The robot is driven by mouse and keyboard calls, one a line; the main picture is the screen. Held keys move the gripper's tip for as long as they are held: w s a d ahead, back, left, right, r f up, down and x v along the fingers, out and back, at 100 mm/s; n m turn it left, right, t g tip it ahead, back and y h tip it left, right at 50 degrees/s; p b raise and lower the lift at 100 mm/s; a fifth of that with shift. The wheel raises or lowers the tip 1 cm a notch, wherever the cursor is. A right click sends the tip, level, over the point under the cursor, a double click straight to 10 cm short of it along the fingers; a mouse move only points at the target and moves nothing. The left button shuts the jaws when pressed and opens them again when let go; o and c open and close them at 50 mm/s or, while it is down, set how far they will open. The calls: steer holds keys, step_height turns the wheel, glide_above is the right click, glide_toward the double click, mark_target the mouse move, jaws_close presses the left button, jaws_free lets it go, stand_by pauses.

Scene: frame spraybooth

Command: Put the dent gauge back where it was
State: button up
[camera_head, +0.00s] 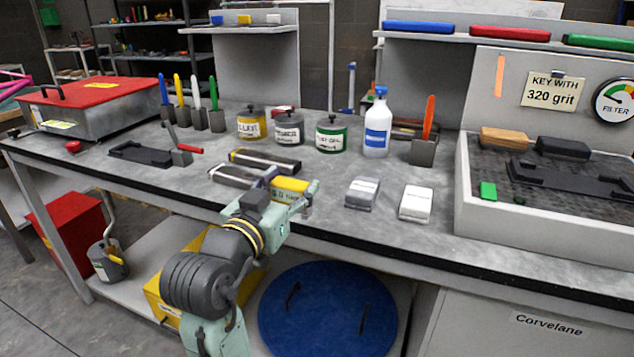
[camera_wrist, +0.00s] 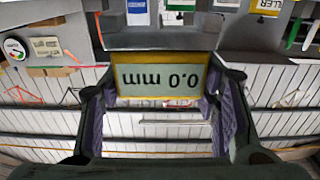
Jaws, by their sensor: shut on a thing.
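The dent gauge (camera_wrist: 160,80) is a yellow-framed block with a pale display reading "0.0 mm", upside down in the wrist view. My gripper (camera_wrist: 160,100) is shut on it, one finger on each side. In the head view the yellow gauge (camera_head: 291,185) shows between the fingers of my gripper (camera_head: 291,188), over the front part of the grey workbench (camera_head: 335,215). Whether it touches the bench is hard to tell. Its lower part is hidden by my gripper.
Two tubes, one dark (camera_head: 265,161) and one silver (camera_head: 240,178), lie just left of the gauge. A grey block (camera_head: 362,193) and a white block (camera_head: 416,204) lie to the right. Behind stand labelled tins (camera_head: 331,137) and a white bottle (camera_head: 377,125). A grey tray (camera_head: 540,225) fills the right.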

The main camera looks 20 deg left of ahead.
steer(key=w, duration=0.4)
steer(key=w+p, duration=0.1)
steer(key=w, duration=0.2)
steer(key=w+f+p, duration=0.1)
steer(key=w, duration=0.3)
steer(key=shift+w+d, duration=0.2)
steer(key=shift+w, duration=0.15)
steer(key=shift+w+f+p, duration=0.3)
steer(key=shift+f+p, duration=0.1)
steer(key=shift+f, duration=0.2)
steer(key=shift+w+f+p, duration=0.25)
steer(key=shift+f+p, duration=0.1)
steer(key=shift+f, duration=0.65)
steer(key=shift+f, duration=0.1)
steer(key=shift+f, duration=0.15)
steer(key=o, duration=1.4)
